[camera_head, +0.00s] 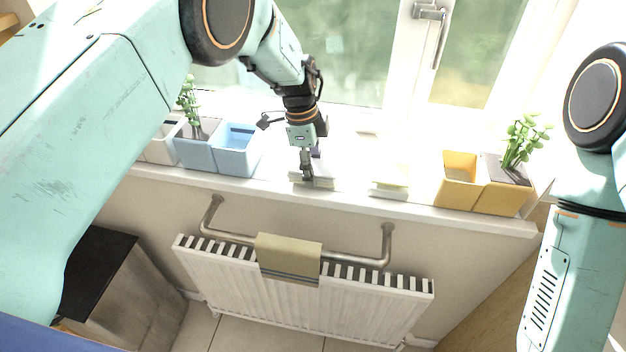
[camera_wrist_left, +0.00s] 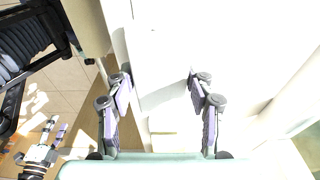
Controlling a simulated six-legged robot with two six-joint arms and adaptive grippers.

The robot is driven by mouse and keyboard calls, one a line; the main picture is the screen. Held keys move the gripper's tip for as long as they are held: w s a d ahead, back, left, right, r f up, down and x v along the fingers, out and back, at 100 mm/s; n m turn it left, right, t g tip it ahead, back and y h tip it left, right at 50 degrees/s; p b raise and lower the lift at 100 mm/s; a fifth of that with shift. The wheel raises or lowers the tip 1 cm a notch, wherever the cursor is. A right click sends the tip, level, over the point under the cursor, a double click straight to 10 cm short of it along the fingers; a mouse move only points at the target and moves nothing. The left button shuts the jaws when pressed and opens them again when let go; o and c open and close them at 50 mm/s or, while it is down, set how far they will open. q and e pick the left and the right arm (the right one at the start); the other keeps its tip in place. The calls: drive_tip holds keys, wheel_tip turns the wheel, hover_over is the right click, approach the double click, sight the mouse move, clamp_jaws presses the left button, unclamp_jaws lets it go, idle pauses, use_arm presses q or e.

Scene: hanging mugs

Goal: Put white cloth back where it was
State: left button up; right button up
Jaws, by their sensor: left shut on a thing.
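My left gripper (camera_head: 308,178) is low over the windowsill and shut on a white folded cloth (camera_head: 323,180). The cloth lies at the sill's front part, partly hidden by the fingers. In the left wrist view the two fingers (camera_wrist_left: 160,95) stand well apart on either side of the overexposed white cloth (camera_wrist_left: 160,50). A second pale, yellowish-white folded cloth (camera_head: 388,189) lies on the sill to the right, apart from the gripper. My right gripper (camera_wrist_left: 54,131) shows small at the lower left of the wrist view, its fingers apart and empty.
The windowsill (camera_head: 350,200) has blue planters (camera_head: 237,150) on the left and yellow planters (camera_head: 460,180) on the right. A dark-topped cabinet (camera_head: 95,270) stands lower left.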

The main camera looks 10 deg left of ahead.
use_arm(q)
drive_tip(key=shift+f+b, duration=0.3)
drive_tip(key=shift+f, duration=0.1)
idle(0.4)
drive_tip(key=o, duration=1.2)
drive_tip(key=o, duration=0.3)
drive_tip(key=shift+o, duration=0.2)
wheel_tip(320, 180, up, 12)
drive_tip(key=a, duration=0.1)
drive_tip(key=shift+a, duration=0.4)
